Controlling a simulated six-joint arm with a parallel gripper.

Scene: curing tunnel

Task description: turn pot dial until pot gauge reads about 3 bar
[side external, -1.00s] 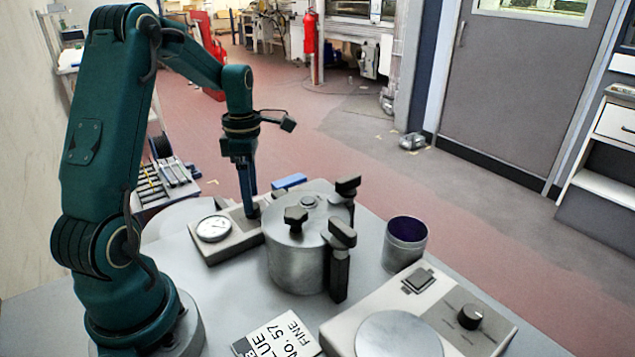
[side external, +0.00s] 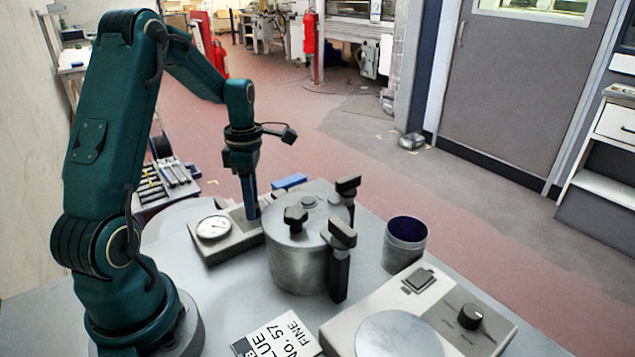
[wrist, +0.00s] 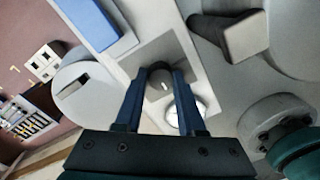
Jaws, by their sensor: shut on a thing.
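The pot dial is a small dark knob (wrist: 160,75) on a grey box (side external: 236,238), seen between my fingertips in the wrist view. My gripper (side external: 250,213) points down at the right part of this box and is shut on the dial; it also shows in the wrist view (wrist: 160,84). The pot gauge (side external: 213,227) is a round white face with a dark rim on the left part of the box. It is partly hidden by a finger in the wrist view (wrist: 185,117). Its needle is too small to read surely.
A metal pot (side external: 296,262) with dark clamps stands close right of the box. A blue block (side external: 289,181) lies behind. A dark-lined cup (side external: 405,244), a hotplate unit with a black knob (side external: 470,316) and a printed label (side external: 277,337) are further right and in front.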

